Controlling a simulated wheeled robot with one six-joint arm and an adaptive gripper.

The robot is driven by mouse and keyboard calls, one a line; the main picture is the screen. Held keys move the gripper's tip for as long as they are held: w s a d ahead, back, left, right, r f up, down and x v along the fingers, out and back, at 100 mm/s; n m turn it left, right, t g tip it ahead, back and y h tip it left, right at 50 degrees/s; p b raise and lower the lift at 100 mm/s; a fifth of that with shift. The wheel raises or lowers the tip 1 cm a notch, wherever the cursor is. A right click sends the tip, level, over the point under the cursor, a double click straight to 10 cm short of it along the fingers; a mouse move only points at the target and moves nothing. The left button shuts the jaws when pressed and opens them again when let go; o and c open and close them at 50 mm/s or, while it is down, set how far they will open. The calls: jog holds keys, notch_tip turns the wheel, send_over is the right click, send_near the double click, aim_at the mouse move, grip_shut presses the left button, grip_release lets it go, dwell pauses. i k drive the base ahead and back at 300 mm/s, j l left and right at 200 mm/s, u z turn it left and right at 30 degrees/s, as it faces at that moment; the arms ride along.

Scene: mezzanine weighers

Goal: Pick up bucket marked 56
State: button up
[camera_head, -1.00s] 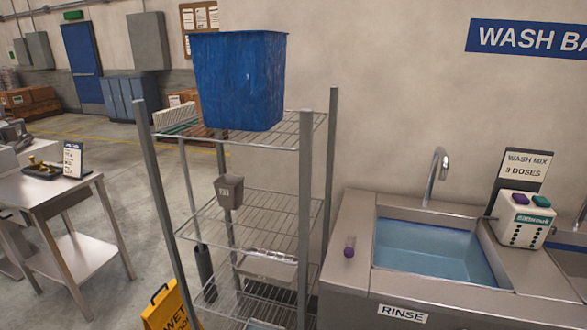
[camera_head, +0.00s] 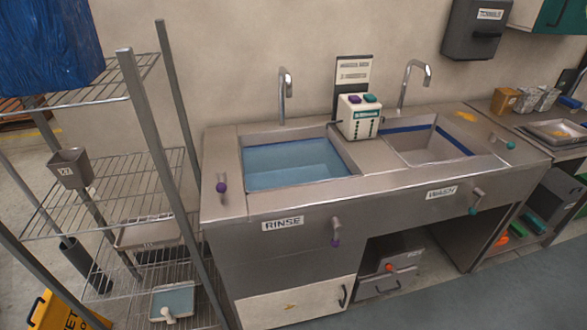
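A small grey-brown bucket (camera_head: 71,168) is at the rack's middle level at the left, with a pale mark on its front too small to read surely. A large blue bin or bucket (camera_head: 50,45) stands on the rack's top shelf, cut by the left edge; I see no number on it. A grey box-like container (camera_head: 391,275) with a small red-orange mark is under the wash basin; I cannot read 56 on it. I cannot tell which, if any, is the bucket marked 56. My gripper is not in view.
The wire rack (camera_head: 128,70) stands left of the steel sink unit (camera_head: 285,207). The rinse basin (camera_head: 295,165) holds blue water; the wash basin (camera_head: 430,147) is at its right. A yellow wet-floor sign (camera_head: 60,312) is at bottom left. Open floor (camera_head: 440,300) shows at bottom right.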

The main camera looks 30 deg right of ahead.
aim_at(549, 95)
jog(key=k+l+z, duration=0.15)
jog(key=l, duration=0.45)
jog(key=l+z, duration=0.15)
jog(key=l, duration=0.4)
jog(key=l+z, duration=0.1)
jog(key=l, duration=0.5)
jog(key=l+z, duration=0.15)
jog(key=l, duration=0.45)
jog(key=l+z, duration=0.15)
jog(key=l, duration=0.45)
jog(key=l+z, duration=0.15)
jog(key=l, duration=0.45)
jog(key=i+l+z, duration=0.1)
jog(key=l, duration=0.45)
jog(key=i+l+z, duration=0.15)
jog(key=l, duration=0.45)
